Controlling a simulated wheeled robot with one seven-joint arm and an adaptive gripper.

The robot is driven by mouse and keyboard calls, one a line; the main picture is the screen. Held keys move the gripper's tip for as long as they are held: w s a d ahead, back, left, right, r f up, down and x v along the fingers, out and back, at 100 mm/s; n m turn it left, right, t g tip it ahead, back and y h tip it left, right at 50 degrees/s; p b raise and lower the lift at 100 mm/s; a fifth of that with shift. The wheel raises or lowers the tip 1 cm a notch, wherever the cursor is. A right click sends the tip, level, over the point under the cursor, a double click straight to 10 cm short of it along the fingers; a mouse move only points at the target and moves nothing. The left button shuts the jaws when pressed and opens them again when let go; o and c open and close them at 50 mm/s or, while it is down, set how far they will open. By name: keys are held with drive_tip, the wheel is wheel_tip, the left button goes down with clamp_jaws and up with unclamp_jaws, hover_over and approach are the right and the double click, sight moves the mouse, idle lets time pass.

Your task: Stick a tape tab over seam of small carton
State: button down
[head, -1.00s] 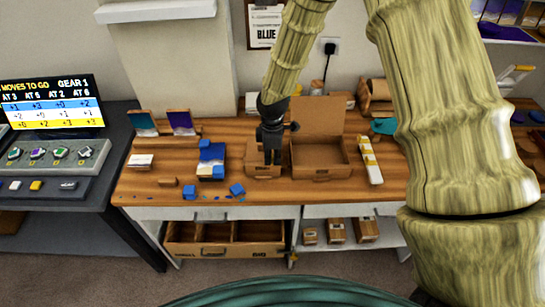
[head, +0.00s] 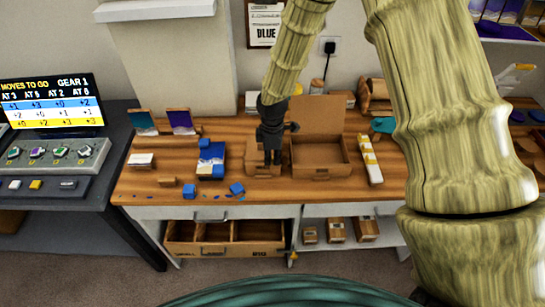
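A small brown carton (head: 262,171) sits on the wooden bench, just left of a larger open carton. My black gripper (head: 272,160) points down at the small carton, with its fingertips at or just above the top. The gripper hides part of the carton, including any seam there. I cannot tell whether the fingers hold a tape tab or touch the carton. A white strip with yellow marks (head: 371,160), perhaps the tape tabs, lies right of the larger carton.
The larger carton (head: 321,172) stands open with its lid raised, close to my gripper's right. Blue blocks (head: 237,188) and a blue-and-white item (head: 210,160) lie to the left. A teal tool (head: 383,125) lies at back right.

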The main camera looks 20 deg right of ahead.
drive_tip(key=c, duration=1.6)
unclamp_jaws()
drive_tip(key=shift+o, duration=0.2)
drive_tip(key=shift+r, duration=0.1)
drive_tip(key=shift+r+p, duration=2.95)
drive_tip(key=shift+r, duration=0.95)
